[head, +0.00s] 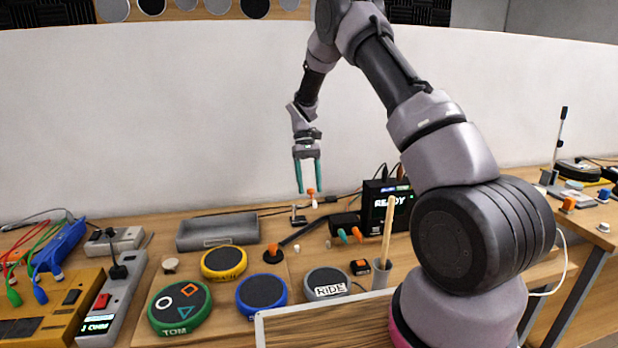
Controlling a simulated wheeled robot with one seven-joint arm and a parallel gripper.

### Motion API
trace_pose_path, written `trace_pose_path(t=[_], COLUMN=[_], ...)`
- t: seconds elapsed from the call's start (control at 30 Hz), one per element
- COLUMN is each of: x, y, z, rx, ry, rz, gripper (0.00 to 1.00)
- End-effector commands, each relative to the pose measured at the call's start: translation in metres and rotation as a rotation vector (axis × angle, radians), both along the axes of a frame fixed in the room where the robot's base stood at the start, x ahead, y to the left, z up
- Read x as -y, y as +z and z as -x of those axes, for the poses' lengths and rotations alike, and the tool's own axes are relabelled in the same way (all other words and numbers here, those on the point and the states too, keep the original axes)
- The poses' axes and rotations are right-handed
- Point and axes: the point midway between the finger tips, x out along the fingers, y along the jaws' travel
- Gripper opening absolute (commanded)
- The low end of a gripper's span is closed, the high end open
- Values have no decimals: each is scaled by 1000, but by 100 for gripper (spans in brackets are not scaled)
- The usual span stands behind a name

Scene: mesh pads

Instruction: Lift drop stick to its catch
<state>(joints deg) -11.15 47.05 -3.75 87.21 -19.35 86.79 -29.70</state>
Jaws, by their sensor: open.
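My gripper (309,178) hangs pointing down over the back of the table. Its two teal fingers are apart, with nothing seen held between them. A dark stick (302,234) lies low and slanting on the table below the gripper, running from an orange-topped round base (273,254) up to the right. I take it for the drop stick. A small post with an orange top (312,198) shows just below the fingertips; a small bracket (297,215) stands to its left. I cannot tell which of these is the catch, nor whether the fingers touch the post.
Round pads lie in front: yellow (224,262), green (180,305), blue (262,293) and grey (326,283). A grey tray (218,232) is at left. A black READY display (388,207) and a cup (381,274) with a wooden stick (388,230) stand at right.

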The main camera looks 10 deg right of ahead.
Motion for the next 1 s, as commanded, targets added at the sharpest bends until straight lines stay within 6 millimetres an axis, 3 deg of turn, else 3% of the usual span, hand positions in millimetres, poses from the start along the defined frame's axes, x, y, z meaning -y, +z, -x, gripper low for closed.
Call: trace_pose_path(t=[0.5, 0.7, 1.0], x=[-1, -1, -1], y=[79, 93, 94], z=[-43, -49, -49], rx=[5, 3, 2], ry=[0, 0, 0], rz=[0, 0, 0], gripper=[60, 60, 60])
